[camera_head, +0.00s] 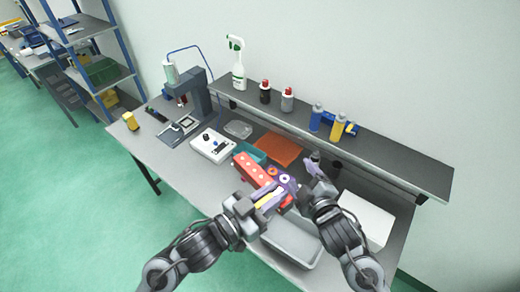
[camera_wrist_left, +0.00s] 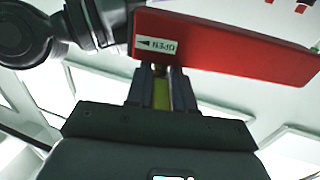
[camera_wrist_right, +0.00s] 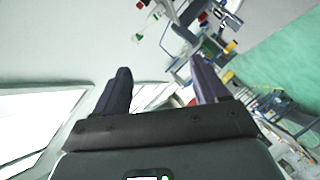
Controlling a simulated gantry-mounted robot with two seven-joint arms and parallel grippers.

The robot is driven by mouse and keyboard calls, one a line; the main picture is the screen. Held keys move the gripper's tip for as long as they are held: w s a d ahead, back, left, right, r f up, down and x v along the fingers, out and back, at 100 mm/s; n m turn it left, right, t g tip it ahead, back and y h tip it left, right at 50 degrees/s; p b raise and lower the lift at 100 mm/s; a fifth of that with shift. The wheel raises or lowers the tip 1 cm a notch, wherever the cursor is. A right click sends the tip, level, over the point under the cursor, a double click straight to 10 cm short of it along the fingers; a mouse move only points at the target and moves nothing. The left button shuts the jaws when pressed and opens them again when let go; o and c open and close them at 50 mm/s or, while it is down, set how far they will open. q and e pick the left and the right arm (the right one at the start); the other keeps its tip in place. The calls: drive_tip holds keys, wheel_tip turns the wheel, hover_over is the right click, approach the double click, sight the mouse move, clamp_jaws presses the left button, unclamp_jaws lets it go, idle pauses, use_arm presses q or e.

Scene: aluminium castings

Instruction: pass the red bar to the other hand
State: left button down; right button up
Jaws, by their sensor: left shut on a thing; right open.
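The red bar (camera_head: 250,170) is held above the bench in the head view, with a row of pale spots along it. A dark purple part with an orange and a white ring (camera_head: 285,179) shows at its near end. My left gripper (camera_head: 275,193) is shut on the bar. In the left wrist view the red bar (camera_wrist_left: 235,42) lies across the fingertips (camera_wrist_left: 161,72) and carries a white label with an arrow. My right gripper (camera_head: 313,170) is just right of the bar, apart from it in the head view. Its fingers (camera_wrist_right: 160,82) are open and empty in the right wrist view.
A grey tray (camera_head: 292,246) and a white box (camera_head: 366,217) are on the bench below my grippers. An orange mat (camera_head: 278,149) lies behind the bar. A raised shelf (camera_head: 390,162) with several bottles runs along the wall. The bench's left part has free room.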

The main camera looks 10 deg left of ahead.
drive_tip(key=w+a+r+n+g+y, duration=0.1)
drive_tip(key=w+a+r+n+y, duration=0.2)
drive_tip(key=r+n, duration=0.4)
drive_tip(key=w+a+r+n+g+y, duration=0.1)
drive_tip(key=w+a+r+n+y, duration=0.1)
drive_tip(key=a+r+n+y, duration=0.45)
drive_tip(key=w+a+r+n+g, duration=0.1)
drive_tip(key=w+r+n, duration=0.3)
drive_tip(key=r, duration=0.5)
drive_tip(key=s+a+f+n+g, duration=0.2)
drive_tip(key=s+a+n+g, duration=0.5)
drive_tip(key=a+n, duration=0.25)
drive_tip(key=s+a+f+n+g+h, duration=0.1)
drive_tip(key=s+a+f+g, duration=0.1)
drive_tip(key=s+a+f, duration=0.15)
drive_tip(key=n+g+h, duration=0.2)
drive_tip(key=h, duration=1.3)
hover_over(260, 180)
drive_tip(key=f, duration=0.3)
drive_tip(key=shift+a+f, duration=0.25)
drive_tip(key=shift+f, duration=0.15)
drive_tip(key=shift+d, duration=0.2)
drive_tip(key=shift+f, duration=0.25)
wheel_tip(260, 180, down, 11)
drive_tip(key=shift+r, duration=0.1)
